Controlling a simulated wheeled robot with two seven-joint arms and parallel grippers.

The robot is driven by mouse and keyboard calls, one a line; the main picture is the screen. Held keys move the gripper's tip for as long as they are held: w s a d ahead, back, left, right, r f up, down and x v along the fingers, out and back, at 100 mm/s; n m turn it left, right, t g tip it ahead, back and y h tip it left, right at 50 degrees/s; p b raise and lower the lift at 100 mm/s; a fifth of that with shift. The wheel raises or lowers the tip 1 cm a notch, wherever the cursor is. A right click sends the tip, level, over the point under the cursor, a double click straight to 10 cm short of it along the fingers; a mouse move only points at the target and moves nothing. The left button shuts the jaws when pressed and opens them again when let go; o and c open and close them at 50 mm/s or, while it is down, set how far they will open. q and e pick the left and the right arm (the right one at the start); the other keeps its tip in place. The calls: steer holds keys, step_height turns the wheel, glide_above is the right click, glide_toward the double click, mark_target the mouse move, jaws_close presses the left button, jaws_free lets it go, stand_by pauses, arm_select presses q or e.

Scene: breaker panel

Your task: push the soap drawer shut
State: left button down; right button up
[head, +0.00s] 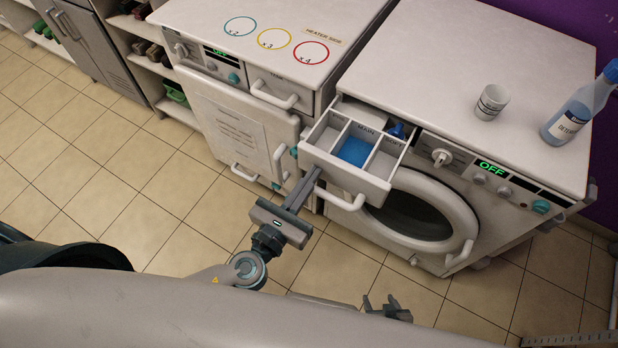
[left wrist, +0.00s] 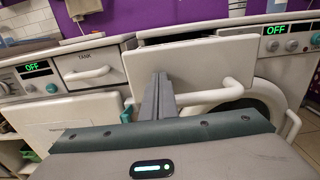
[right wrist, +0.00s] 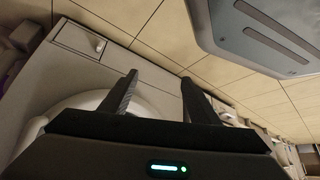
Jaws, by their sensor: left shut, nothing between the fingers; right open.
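The soap drawer (head: 343,178) stands pulled out from the upper left of the right-hand washer. Its compartments show from above, and the middle one, marked MAIN, holds blue liquid (head: 354,151). A white bar handle (head: 346,203) sits on its front. My left gripper (head: 314,174) is shut and empty, its fingertips at the left part of the drawer front. In the left wrist view the shut fingers (left wrist: 160,80) point at the drawer front (left wrist: 205,65), left of its handle (left wrist: 215,95); I cannot tell if they touch. My right gripper (right wrist: 158,85) is open and empty, low near the washer.
A white cup (head: 491,101) and a detergent bottle (head: 575,110) stand on the right washer's top. The dryer-like machine (head: 235,130) at left has a TANK drawer handle (head: 275,97) close to the soap drawer.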

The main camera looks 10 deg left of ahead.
arm_select(q)
steer(key=p, duration=0.2)
glide_toward(348, 120)
step_height(348, 120, down, 2)
steer(key=shift+w+a+f, duration=0.15)
steer(key=x, duration=0.6)
steer(key=shift+f, duration=0.15)
steer(key=x, duration=0.5)
steer(key=shift+f, duration=0.1)
steer(key=shift+w, duration=0.2)
arm_select(e)
steer(key=shift+s+a+r, duration=0.1)
steer(key=shift+s+r, duration=0.05)
steer(key=shift+s, duration=0.3)
steer(key=shift+s+a+r, duration=0.1)
steer(key=shift+s, duration=0.3)
arm_select(q)
steer(key=shift+r, duration=0.3)
